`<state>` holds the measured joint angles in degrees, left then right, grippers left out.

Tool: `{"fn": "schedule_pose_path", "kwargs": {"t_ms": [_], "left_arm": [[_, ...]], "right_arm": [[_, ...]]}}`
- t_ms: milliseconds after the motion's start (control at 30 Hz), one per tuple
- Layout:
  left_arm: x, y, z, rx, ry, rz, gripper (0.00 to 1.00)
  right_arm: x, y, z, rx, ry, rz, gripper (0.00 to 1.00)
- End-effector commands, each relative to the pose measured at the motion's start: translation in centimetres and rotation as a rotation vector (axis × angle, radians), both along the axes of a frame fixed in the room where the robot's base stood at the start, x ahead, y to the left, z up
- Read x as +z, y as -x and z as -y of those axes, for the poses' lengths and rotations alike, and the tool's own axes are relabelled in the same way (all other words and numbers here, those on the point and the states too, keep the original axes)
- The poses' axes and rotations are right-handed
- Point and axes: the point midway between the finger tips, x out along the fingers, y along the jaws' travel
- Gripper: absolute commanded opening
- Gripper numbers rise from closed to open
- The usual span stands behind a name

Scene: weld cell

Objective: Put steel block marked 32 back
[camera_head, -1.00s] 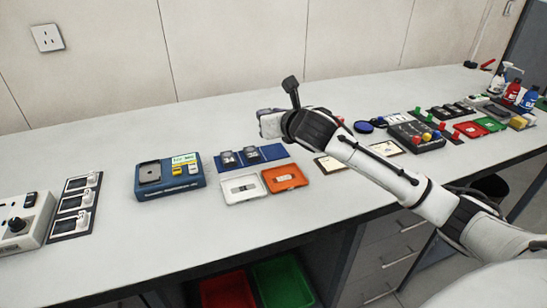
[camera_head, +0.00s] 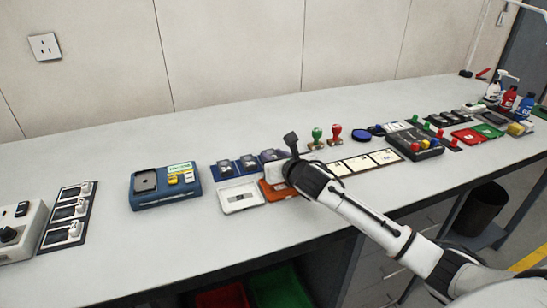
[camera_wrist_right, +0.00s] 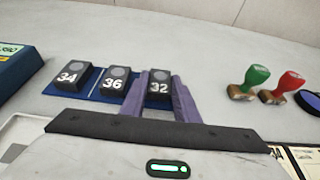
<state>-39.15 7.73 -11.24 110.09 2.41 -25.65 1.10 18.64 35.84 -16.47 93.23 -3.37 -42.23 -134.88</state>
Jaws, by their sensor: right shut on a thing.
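The steel block marked 32 (camera_wrist_right: 159,88) is dark with a round grey spot on top and sits between the purple fingers of my right gripper (camera_wrist_right: 158,80), which is shut on it. The block is at the right end of the blue mat (camera_wrist_right: 93,84); whether it touches the mat is hard to tell. Blocks marked 34 (camera_wrist_right: 70,76) and 36 (camera_wrist_right: 113,82) stand on the mat to its left. In the head view, the right gripper (camera_head: 272,162) is over the mat's right end and partly hides it. My left gripper is not in view.
A green-handled stamp (camera_wrist_right: 249,82) and a red-handled stamp (camera_wrist_right: 284,88) stand right of the mat. A white tray (camera_head: 241,197) and an orange tray (camera_head: 278,191) lie in front. A blue instrument (camera_head: 165,188) stands to the left.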

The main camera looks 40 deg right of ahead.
Motion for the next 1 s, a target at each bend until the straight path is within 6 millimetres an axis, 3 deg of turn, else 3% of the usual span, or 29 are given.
{"fn": "schedule_pose_path", "kwargs": {"t_ms": [233,267,367,733,1000], "left_arm": [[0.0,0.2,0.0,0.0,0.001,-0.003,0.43],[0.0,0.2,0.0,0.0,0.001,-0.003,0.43],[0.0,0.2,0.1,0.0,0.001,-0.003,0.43],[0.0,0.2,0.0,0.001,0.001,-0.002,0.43],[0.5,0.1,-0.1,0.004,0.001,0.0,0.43]], "right_arm": [[-0.2,0.0,0.0,0.0,0.001,0.002,0.0],[-0.3,0.0,0.0,0.0,0.001,-0.001,0.31],[-0.3,0.0,0.0,0.0,0.001,-0.001,0.47],[0.2,0.0,0.0,0.001,-0.001,0.0,0.47],[1.6,4.0,-0.9,0.003,0.004,-0.002,0.47]]}}
